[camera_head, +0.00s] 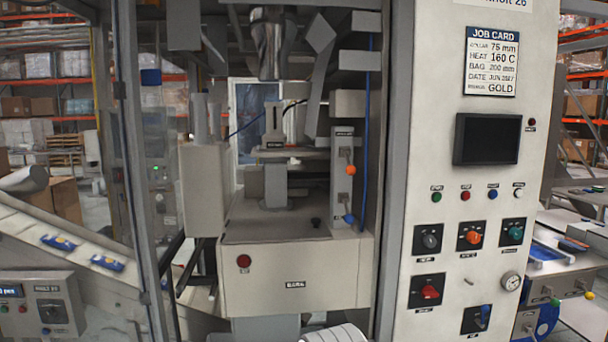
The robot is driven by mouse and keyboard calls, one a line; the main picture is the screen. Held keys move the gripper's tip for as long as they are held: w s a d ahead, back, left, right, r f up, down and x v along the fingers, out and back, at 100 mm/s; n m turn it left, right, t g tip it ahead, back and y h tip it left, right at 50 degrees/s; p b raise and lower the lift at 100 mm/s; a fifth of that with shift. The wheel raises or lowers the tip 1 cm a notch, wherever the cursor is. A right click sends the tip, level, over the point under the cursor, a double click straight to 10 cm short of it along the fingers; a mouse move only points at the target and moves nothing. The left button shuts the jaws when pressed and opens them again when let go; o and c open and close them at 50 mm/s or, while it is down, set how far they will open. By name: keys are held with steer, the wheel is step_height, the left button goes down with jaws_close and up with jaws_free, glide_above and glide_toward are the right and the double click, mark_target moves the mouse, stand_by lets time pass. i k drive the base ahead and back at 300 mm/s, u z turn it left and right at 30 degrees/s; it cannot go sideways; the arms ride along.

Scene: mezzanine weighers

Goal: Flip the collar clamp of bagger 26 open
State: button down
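Bagger 26 (400,200) fills the middle and right; a "26" shows on its top sign. Inside its open bay, a grey upright plate (343,150) carries a small lever with an orange knob (350,170) and, lower, one with a blue knob (349,218). The plate's small label is too blurred to read for certain. I cannot tell for sure which part is the collar clamp, or whether it is open. A shiny metal tube (271,45) hangs at the top of the bay.
A front panel bears a job card (491,62), a dark screen (487,139), buttons and several knobs. A grey box with a red button (244,261) juts out below the bay. A clear guard with a metal post (135,170) stands left, beside a conveyor with blue packs (106,263).

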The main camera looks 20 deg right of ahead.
mark_target(351, 170)
steer(key=u, duration=0.1)
steer(key=i, duration=0.95)
steer(key=z, duration=0.05)
